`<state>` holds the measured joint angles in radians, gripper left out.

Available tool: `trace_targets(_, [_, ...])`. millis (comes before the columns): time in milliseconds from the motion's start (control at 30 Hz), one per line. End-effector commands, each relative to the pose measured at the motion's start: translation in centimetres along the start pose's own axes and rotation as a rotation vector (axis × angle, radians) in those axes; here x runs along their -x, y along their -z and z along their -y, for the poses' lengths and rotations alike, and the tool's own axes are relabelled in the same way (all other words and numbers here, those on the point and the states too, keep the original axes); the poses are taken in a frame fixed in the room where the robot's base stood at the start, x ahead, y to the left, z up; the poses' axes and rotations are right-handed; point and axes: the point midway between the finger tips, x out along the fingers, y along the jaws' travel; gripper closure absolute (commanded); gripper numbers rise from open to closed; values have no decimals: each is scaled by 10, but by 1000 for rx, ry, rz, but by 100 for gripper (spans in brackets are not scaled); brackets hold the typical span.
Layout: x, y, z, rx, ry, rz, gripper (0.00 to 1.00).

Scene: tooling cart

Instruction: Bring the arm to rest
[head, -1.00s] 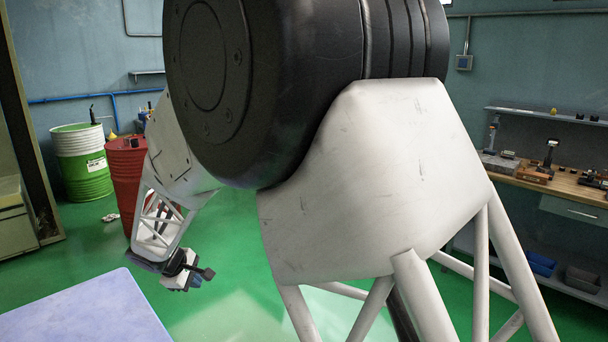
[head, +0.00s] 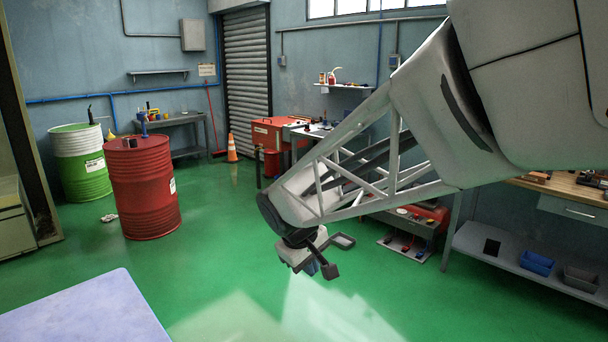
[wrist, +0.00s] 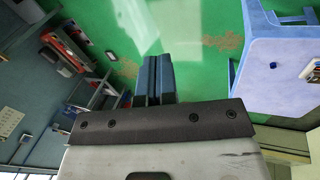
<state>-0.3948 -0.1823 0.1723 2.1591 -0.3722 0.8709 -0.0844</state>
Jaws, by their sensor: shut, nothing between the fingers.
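My gripper (head: 313,268) hangs at the end of my white lattice arm, above the green floor near the middle of the head view. It is empty and well clear of any surface. In the wrist view its two dark blue fingers (wrist: 154,80) are side by side and shut, with green floor beyond them. My arm reaches in from the upper right of the head view and hides part of the back wall and cart area.
A pale blue tabletop (head: 85,315) fills the lower left. A red drum (head: 143,190) and a green drum (head: 80,165) stand at left. A workbench (head: 575,195) with a lower shelf is at right. An orange cone (head: 232,150) stands far back. Open floor lies between.

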Motion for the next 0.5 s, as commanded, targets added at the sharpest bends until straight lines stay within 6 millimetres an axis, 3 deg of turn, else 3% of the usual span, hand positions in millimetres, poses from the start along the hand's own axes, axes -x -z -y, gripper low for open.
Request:
trace_targets(233, [16, -74, -19, -170, 43, -2, 100])
trace_targets(500, [27, -149, -23, -347, 88, -9, 100])
